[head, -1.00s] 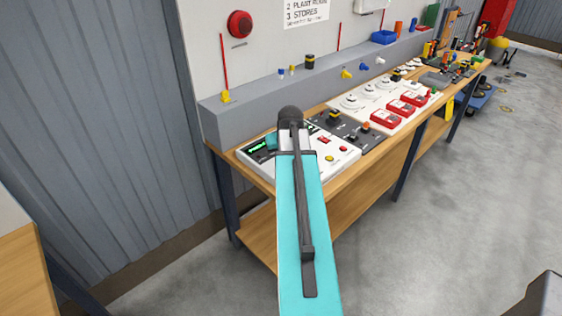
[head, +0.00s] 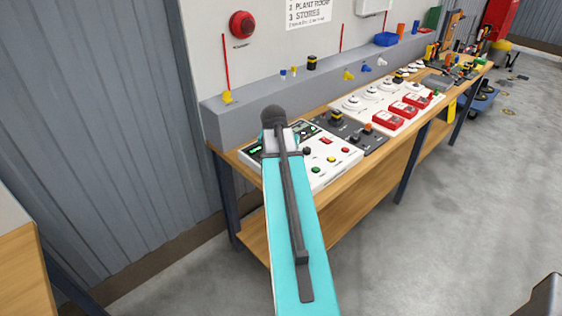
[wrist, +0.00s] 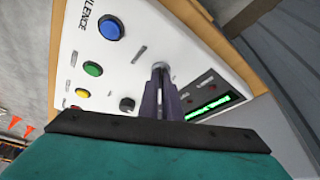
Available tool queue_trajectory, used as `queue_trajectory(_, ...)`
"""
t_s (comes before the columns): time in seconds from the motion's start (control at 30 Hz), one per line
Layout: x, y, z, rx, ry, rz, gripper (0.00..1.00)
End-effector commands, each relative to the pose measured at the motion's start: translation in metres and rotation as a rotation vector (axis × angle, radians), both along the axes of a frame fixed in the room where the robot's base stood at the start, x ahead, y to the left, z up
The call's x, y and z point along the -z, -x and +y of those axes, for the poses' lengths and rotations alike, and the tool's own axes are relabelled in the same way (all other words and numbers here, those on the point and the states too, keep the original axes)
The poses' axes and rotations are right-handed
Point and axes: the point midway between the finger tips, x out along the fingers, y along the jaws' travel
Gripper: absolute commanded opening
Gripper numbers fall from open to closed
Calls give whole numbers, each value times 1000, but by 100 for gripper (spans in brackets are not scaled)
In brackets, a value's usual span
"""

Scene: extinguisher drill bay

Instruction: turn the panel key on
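The white control panel (head: 318,178) lies on the bench, partly covered by my arm in the head view. In the wrist view the panel (wrist: 130,60) shows blue, green and yellow buttons, a black knob (wrist: 127,104) and a lit green display (wrist: 208,107). My gripper's dark fingers (wrist: 161,72) point down at the panel, close together. Their tips are over or at a small silvery round fitting (wrist: 162,66), perhaps the key switch. The key itself is not clear behind the fingers. I cannot tell whether they touch or hold it. In the head view my arm hides the fingers.
A dark switch plate (head: 350,131) and a white board with red boxes (head: 387,119) sit to the right on the bench. A grey ledge (head: 250,119) runs behind, with the wall above. The floor (head: 420,240) in front is open.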

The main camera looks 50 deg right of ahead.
Motion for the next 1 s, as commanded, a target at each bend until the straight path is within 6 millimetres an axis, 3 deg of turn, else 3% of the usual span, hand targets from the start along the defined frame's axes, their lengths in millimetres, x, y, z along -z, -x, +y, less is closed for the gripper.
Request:
queue_trajectory(0.4, 0, -1, 1, 8, -5, -3, 0)
queue_trajectory(0.53, 0, -1, 1, 8, -3, -2, 23)
queue_trajectory(1.0, -3, 1, 1, 8, -1, -1, 23)
